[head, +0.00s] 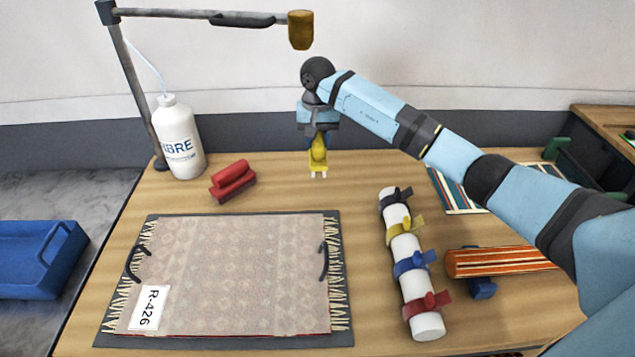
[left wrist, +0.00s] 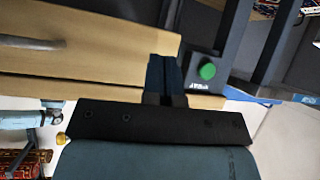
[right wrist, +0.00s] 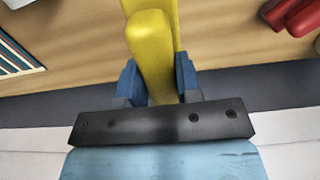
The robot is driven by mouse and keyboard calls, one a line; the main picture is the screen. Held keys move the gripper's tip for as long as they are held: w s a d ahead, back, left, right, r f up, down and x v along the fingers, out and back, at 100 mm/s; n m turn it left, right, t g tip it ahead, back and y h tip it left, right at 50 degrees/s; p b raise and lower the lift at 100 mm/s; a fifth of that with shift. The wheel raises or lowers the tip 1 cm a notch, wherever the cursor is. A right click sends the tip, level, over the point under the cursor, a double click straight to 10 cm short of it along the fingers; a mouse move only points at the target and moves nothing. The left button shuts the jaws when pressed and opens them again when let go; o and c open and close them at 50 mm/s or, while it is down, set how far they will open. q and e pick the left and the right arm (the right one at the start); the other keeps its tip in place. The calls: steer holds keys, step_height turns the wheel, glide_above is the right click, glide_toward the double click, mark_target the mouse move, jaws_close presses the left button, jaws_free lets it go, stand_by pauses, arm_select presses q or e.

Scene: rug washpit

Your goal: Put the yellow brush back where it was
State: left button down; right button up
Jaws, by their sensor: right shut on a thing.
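The yellow brush (head: 318,155) hangs upright below my right gripper (head: 318,128) in the head view, its pale bristle end down. It appears to be over the back part of the wooden table; I cannot tell whether it touches the top. In the right wrist view the brush (right wrist: 152,45) sits between the blue fingers of my right gripper (right wrist: 158,80), which is shut on it. My left gripper (left wrist: 166,75) shows only in its wrist view, its dark fingers together with nothing between them.
Red blocks (head: 232,180) and a white bottle (head: 180,138) stand left of the brush. A rug (head: 235,270) lies in front on a dark mat (head: 340,338). A white roll with coloured straps (head: 425,325) lies to the right. A lamp-like arm (head: 195,14) overhangs the back left.

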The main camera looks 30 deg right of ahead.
step_height(320, 180, down, 9)
steer(key=shift+r+p, duration=0.1)
steer(key=shift+p, duration=0.2)
steer(key=shift+f, duration=0.25)
steer(key=o, duration=1)
steer(key=shift+c, duration=0.2)
step_height(320, 180, up, 12)
steer(key=shift+r+b, duration=0.2)
steer(key=shift+b, duration=0.25)
